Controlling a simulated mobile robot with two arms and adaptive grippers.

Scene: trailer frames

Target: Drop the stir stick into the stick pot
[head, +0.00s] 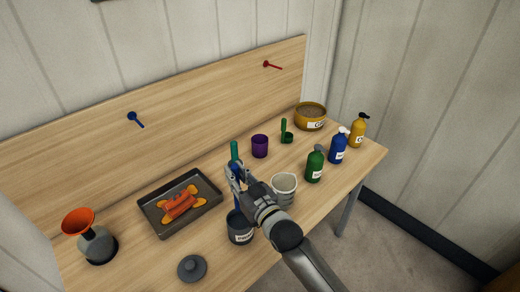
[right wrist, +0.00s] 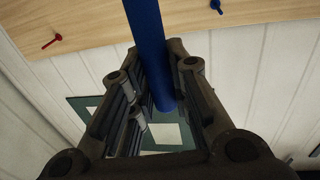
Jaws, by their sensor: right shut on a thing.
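My right gripper (head: 235,172) is shut on the stir stick, whose teal upper end (head: 234,150) stands up above the fingers. A blue length of the stick (head: 237,201) shows below the fingers, and the stick is near upright. In the right wrist view the blue stick (right wrist: 150,50) runs between the two fingers (right wrist: 155,95). A dark blue-grey pot (head: 240,236) with a white label, likely the stick pot, stands below the gripper. The stick's lower end appears at the pot's mouth; I cannot tell whether it is inside. My left gripper is not in view.
A white cup (head: 284,185) stands close right of my gripper. A tray (head: 153,219) with food lies to the left, and a grey lid (head: 192,268) in front. A purple cup (head: 260,146) and several bottles (head: 314,166) stand further right on the table.

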